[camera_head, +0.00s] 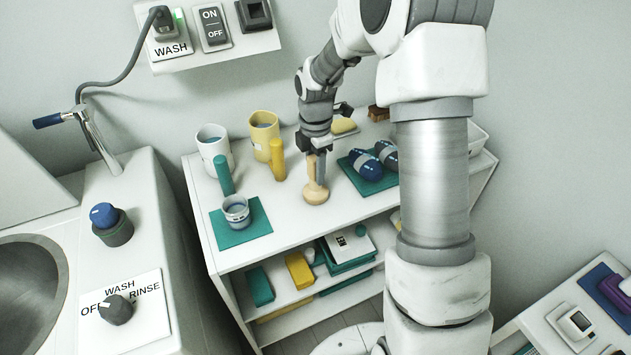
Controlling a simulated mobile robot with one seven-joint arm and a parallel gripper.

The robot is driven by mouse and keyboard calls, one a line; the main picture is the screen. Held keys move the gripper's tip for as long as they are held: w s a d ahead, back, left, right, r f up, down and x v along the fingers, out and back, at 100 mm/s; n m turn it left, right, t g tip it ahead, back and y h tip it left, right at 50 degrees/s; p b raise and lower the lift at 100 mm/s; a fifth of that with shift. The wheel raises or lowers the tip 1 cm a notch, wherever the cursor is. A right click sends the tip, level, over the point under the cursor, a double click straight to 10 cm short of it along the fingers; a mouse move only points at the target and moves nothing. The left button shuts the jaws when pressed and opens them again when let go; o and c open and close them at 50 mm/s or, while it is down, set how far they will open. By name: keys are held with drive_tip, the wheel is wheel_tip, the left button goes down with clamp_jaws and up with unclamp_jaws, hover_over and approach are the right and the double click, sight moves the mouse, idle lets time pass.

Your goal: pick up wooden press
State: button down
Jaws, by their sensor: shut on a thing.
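The wooden press (316,190) is a pale wood piece with a round, wide base and a narrower upright handle. It stands upright at the middle of the white shelf unit's top. My gripper (316,158) points down from above and is shut on the press's handle. The fingers hide part of the handle. I cannot tell whether the base touches the shelf top.
A teal mat (240,236) with a small cup (236,212) lies left of the press. A white mug (214,150) and a yellow mug (264,136) stand behind. Blue rolls (366,166) lie on another teal mat at right. A sink counter (140,220) stands left.

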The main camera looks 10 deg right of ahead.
idle(0.8)
drive_tip(key=shift+r, duration=0.5)
wheel_tip(320, 180, up, 4)
drive_tip(key=shift+d+f+p, duration=0.15)
drive_tip(key=shift+p, duration=0.15)
drive_tip(key=s+d+r, duration=0.6)
drive_tip(key=s+d, duration=0.1)
drive_tip(key=d, duration=0.1)
drive_tip(key=shift+s+d+r+p, duration=0.15)
drive_tip(key=shift+d+r+p, duration=0.05)
drive_tip(key=shift+d+p, duration=0.2)
drive_tip(key=c, duration=1.1)
unclamp_jaws()
clamp_jaws()
